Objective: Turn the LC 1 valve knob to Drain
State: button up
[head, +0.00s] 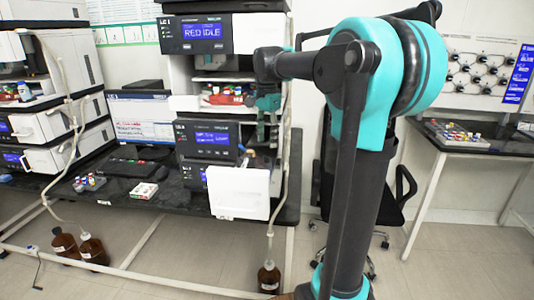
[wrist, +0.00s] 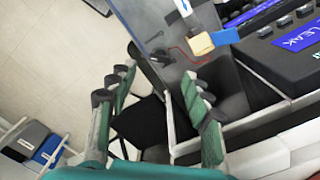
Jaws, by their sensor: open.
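The LC 1 stack is in the middle of the head view, with its top unit (head: 203,34) showing "RED IDLE". My gripper (head: 266,128) points down beside the right side of this stack. In the wrist view my gripper (wrist: 160,75) is open, its two green fingers wide apart with nothing between the tips. A small dark knob-like part (wrist: 160,57) shows on a grey panel just beyond the fingertips. A cream block with a blue end (wrist: 200,45) sits to its right. I cannot tell which is the valve knob, and no Drain mark is readable.
A white drawer-like box (head: 238,192) juts from the lower stack. Tubing (head: 285,165) hangs down to a brown bottle (head: 269,279). A black chair (head: 405,190) stands behind my arm. A unit showing "LEAK" (wrist: 300,35) is at the right of the wrist view.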

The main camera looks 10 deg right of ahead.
aim_at(267, 157)
notch_tip(267, 157, down, 6)
jog(key=shift+r, duration=0.1)
dwell(0.4)
grip_shut()
